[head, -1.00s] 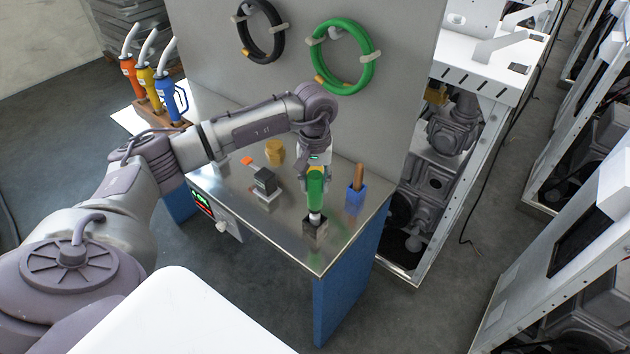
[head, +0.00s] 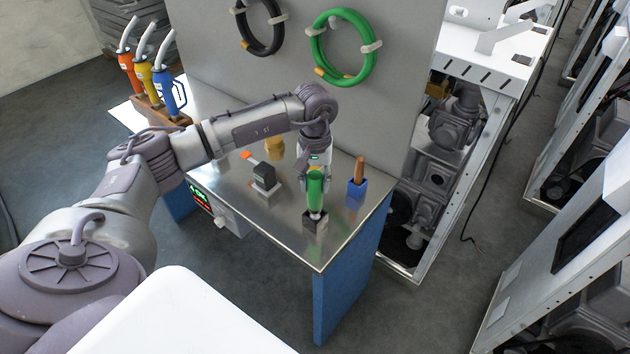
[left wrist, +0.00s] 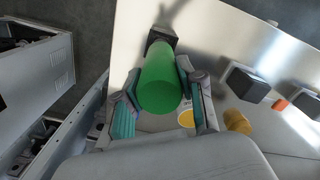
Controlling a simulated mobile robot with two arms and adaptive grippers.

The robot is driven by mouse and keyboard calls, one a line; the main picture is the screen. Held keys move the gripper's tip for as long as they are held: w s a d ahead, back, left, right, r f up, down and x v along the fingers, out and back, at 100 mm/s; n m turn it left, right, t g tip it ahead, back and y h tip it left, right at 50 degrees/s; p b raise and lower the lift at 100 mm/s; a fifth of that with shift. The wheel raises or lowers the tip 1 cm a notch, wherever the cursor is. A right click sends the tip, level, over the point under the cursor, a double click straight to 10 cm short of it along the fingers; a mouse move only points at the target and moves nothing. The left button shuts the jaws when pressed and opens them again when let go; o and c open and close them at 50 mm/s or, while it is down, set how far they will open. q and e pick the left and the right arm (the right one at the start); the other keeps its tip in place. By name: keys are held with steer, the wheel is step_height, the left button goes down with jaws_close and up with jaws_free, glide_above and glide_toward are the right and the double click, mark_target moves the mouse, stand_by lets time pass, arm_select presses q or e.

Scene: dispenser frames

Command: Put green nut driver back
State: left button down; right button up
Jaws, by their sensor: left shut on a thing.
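The green nut driver (head: 315,190) stands upright in the head view, its silver lower end meeting the dark holder block (head: 315,224) near the table's front corner. How deep its tip sits in the block is hidden. My left gripper (head: 315,176) is above the block, pointing down and shut on the upper part of the green handle. In the left wrist view the green handle (left wrist: 160,82) lies between my two fingers, with the dark block (left wrist: 160,38) partly showing beyond it. My right gripper is not in view.
A blue holder (head: 356,190) with a brown handle stands to the right of the driver. A dark block with an orange-tipped piece (head: 264,180) and a yellow-orange object (head: 275,147) are to the left. A grey panel (head: 290,85) with hung cable coils rises behind.

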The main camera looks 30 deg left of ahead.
arm_select(q)
steer(key=shift+f+b, duration=0.5)
steer(key=shift+f, duration=0.05)
steer(key=c, duration=0.6)
jaws_free()
step_height(320, 180, up, 12)
steer(key=shift+w+r, duration=0.1)
